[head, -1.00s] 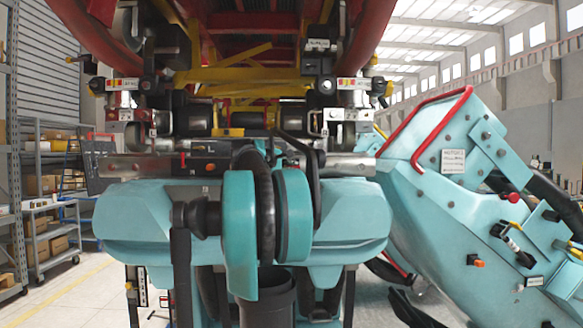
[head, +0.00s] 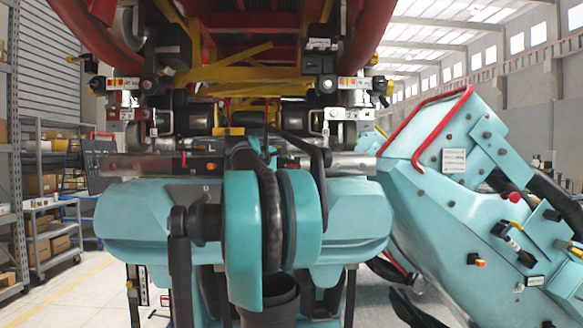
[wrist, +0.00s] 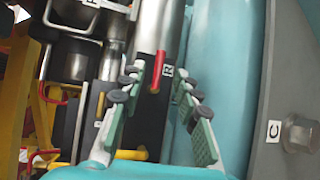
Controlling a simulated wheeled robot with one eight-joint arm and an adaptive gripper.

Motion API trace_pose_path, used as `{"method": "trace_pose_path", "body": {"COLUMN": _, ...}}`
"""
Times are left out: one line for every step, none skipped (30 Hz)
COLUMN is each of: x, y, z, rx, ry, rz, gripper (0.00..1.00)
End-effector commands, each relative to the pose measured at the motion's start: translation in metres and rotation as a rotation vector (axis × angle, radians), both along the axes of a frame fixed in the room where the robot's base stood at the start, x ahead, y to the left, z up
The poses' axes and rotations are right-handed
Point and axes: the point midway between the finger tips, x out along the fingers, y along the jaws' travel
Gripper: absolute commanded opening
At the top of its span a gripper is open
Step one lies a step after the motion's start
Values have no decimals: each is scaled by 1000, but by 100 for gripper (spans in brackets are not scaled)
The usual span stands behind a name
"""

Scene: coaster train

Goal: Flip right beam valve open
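In the wrist view, a short red lever (wrist: 157,74) sits at the end of a silver cylinder (wrist: 153,25), roughly in line with it. A white label with an "R" (wrist: 168,71) is just right of the lever, on a black block. My gripper (wrist: 160,70) is open, its green-padded fingers on either side of the lever, with gaps visible. Nothing is held. How far the tips are in depth from the lever I cannot tell. In the head view my own arm hides the gripper and this lever.
A teal surface (wrist: 223,60) runs close along the right finger. In the head view, a teal housing with a red rail (head: 460,185) stands at right.

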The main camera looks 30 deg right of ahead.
Motion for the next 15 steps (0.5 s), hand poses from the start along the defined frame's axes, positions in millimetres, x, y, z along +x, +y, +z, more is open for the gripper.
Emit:
{"method": "trace_pose_path", "body": {"x": -3, "y": 12, "z": 2, "rx": -1, "ry": 0, "rz": 5, "gripper": 32}}
{"method": "trace_pose_path", "body": {"x": -6, "y": 18, "z": 3, "rx": 0, "ry": -1, "rz": 4, "gripper": 32}}
{"method": "trace_pose_path", "body": {"x": -10, "y": 25, "z": 5, "rx": 0, "ry": -1, "rz": 4, "gripper": 32}}
{"method": "trace_pose_path", "body": {"x": -12, "y": 31, "z": 6, "rx": 0, "ry": -1, "rz": 5, "gripper": 32}}
{"method": "trace_pose_path", "body": {"x": -14, "y": 36, "z": 7, "rx": 0, "ry": -1, "rz": 4, "gripper": 32}}
{"method": "trace_pose_path", "body": {"x": -17, "y": 43, "z": 8, "rx": -1, "ry": 0, "rz": 4, "gripper": 32}}
{"method": "trace_pose_path", "body": {"x": -19, "y": 48, "z": 9, "rx": -1, "ry": 0, "rz": 5, "gripper": 32}}
{"method": "trace_pose_path", "body": {"x": -21, "y": 53, "z": 9, "rx": -1, "ry": 0, "rz": 4, "gripper": 32}}
{"method": "trace_pose_path", "body": {"x": -24, "y": 58, "z": 10, "rx": 0, "ry": 1, "rz": 3, "gripper": 32}}
{"method": "trace_pose_path", "body": {"x": -25, "y": 62, "z": 11, "rx": 1, "ry": 0, "rz": 4, "gripper": 32}}
{"method": "trace_pose_path", "body": {"x": -26, "y": 65, "z": 12, "rx": 1, "ry": 0, "rz": 4, "gripper": 32}}
{"method": "trace_pose_path", "body": {"x": -28, "y": 69, "z": 13, "rx": 0, "ry": 0, "rz": 3, "gripper": 32}}
{"method": "trace_pose_path", "body": {"x": -30, "y": 71, "z": 13, "rx": 1, "ry": -1, "rz": 2, "gripper": 32}}
{"method": "trace_pose_path", "body": {"x": -30, "y": 73, "z": 13, "rx": 1, "ry": -1, "rz": 2, "gripper": 32}}
{"method": "trace_pose_path", "body": {"x": -31, "y": 75, "z": 14, "rx": 1, "ry": -1, "rz": 3, "gripper": 32}}
